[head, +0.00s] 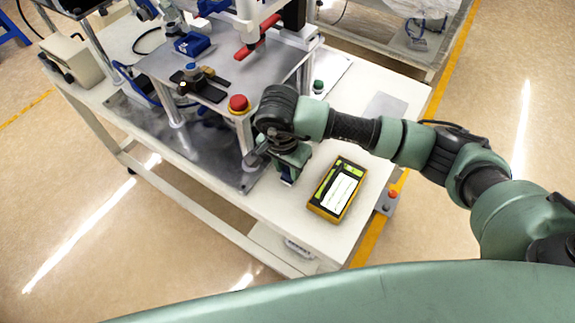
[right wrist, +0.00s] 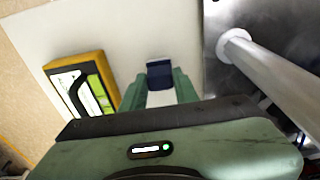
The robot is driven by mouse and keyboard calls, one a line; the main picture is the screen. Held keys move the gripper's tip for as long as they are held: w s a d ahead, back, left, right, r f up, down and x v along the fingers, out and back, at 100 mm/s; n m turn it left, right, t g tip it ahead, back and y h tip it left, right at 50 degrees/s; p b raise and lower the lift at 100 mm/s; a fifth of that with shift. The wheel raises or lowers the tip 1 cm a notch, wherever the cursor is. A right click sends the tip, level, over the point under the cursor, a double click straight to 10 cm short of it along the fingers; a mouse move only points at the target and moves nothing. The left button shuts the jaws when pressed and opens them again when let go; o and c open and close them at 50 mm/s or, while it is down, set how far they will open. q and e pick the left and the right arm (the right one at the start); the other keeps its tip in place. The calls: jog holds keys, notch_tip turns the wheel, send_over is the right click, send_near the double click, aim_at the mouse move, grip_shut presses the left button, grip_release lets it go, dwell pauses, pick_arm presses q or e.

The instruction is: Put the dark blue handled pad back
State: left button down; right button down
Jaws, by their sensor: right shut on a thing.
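My right gripper (head: 290,172) is at the front part of the white table, between the metal fixture and the yellow meter. It is shut on the dark blue handled pad, which shows as a small dark blue block (right wrist: 160,73) past the two green fingertips (right wrist: 159,92) in the right wrist view. In the head view only a bit of the pad (head: 287,181) shows below the fingers; its handle is mostly hidden by the gripper. The pad is over the white tabletop; I cannot tell whether it touches it. My left gripper is not in view.
A yellow-edged meter (head: 338,189) lies on the white table (head: 315,235), right of the gripper. A metal fixture (head: 235,178) with posts and a red button (head: 238,103) stands close on the left. Another blue block (head: 192,44) lies on its upper plate.

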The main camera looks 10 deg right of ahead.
jog(key=shift+f, duration=0.1)
jog(key=shift+f+b, duration=0.1)
jog(key=shift+b, duration=0.2)
jog(key=c, duration=1.1)
grip_release()
jog(key=shift+o, duration=0.2)
jog(key=shift+r+p, duration=0.2)
jog(key=shift+p, duration=0.1)
jog(key=shift+r, duration=0.25)
notch_tip(320, 180, up, 11)
jog(key=s+a+b, duration=0.1)
jog(key=b, duration=0.1)
jog(key=shift+r+b, duration=0.2)
jog(key=shift+b, duration=0.2)
